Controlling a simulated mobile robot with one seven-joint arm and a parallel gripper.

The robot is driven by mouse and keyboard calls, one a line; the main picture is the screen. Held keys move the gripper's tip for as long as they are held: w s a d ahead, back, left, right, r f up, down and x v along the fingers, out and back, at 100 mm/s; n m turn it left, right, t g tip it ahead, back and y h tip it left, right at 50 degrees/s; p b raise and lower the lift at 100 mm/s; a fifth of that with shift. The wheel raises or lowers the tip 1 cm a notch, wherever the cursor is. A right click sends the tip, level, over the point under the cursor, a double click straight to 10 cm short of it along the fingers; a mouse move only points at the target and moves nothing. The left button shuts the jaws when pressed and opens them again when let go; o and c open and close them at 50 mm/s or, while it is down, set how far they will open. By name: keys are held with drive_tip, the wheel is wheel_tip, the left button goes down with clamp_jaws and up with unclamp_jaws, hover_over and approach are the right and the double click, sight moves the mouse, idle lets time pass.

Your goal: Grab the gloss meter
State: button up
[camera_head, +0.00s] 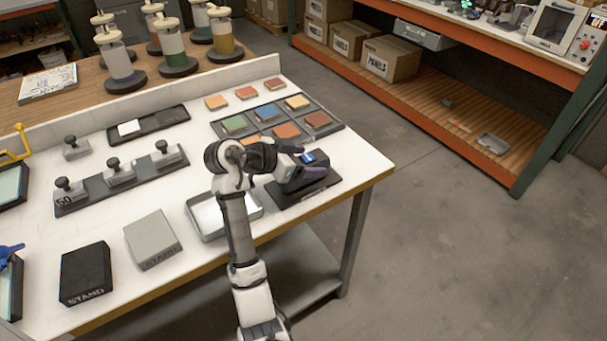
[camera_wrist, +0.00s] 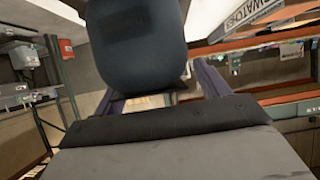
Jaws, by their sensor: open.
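The gloss meter (camera_head: 310,156) is a dark, rounded device with a small blue display. It sits over a black base (camera_head: 302,190) at the right end of the white table, partly hidden by my gripper (camera_head: 306,161). My gripper is open and reaches in from the left, with its purple fingers around the meter. In the wrist view the dark rounded body of the meter (camera_wrist: 138,45) stands between the two open fingers (camera_wrist: 155,92). I cannot tell whether either finger touches it.
A shallow metal tray (camera_head: 202,230) lies left of the black base, under my arm. A grid of colour chips (camera_head: 266,146) lies just behind. Two blocks marked STAND, one grey (camera_head: 152,240) and one black (camera_head: 86,274), are at the front left. The table's right edge is close.

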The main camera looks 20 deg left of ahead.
drive_tip(key=shift+w+d+f, duration=0.35)
drive_tip(key=shift+w+d, duration=0.05)
drive_tip(key=shift+w, duration=0.1)
drive_tip(key=shift+r, duration=0.1)
drive_tip(key=c, duration=1.4)
drive_tip(key=shift+o, duration=0.2)
